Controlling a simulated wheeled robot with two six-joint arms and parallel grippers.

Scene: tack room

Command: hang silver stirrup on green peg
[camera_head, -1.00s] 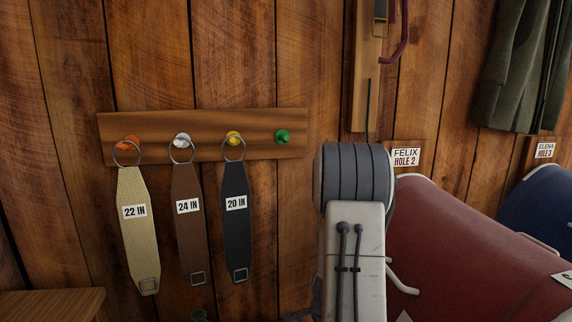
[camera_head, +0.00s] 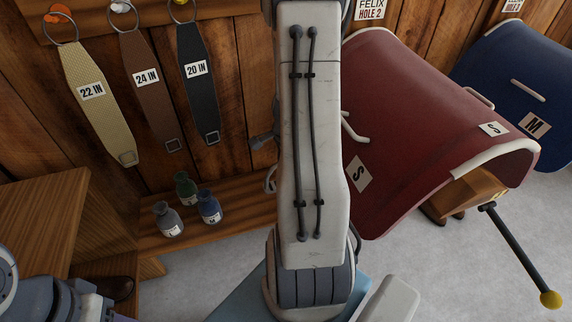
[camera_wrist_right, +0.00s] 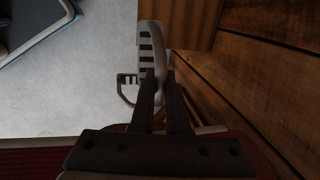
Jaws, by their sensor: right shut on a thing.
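In the right wrist view my right gripper (camera_wrist_right: 161,78) is shut on the silver stirrup (camera_wrist_right: 147,38), a pale metal piece with dark slots in its tread. In the head view my own right arm hides the gripper and most of the stirrup; a small pale curved bit beside the arm may be part of it. The green peg is out of view; the peg rail (camera_head: 38,22) shows only in part at the top left. My left gripper is not in view; only part of my left arm shows at the bottom left.
A cream strap (camera_head: 100,105), a brown strap (camera_head: 148,90) and a black strap (camera_head: 198,85) hang from the rail. Several small bottles (camera_head: 187,188) stand on a wooden shelf (camera_head: 240,208) below. A red saddle (camera_head: 425,120) and a blue saddle (camera_head: 520,80) are at right.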

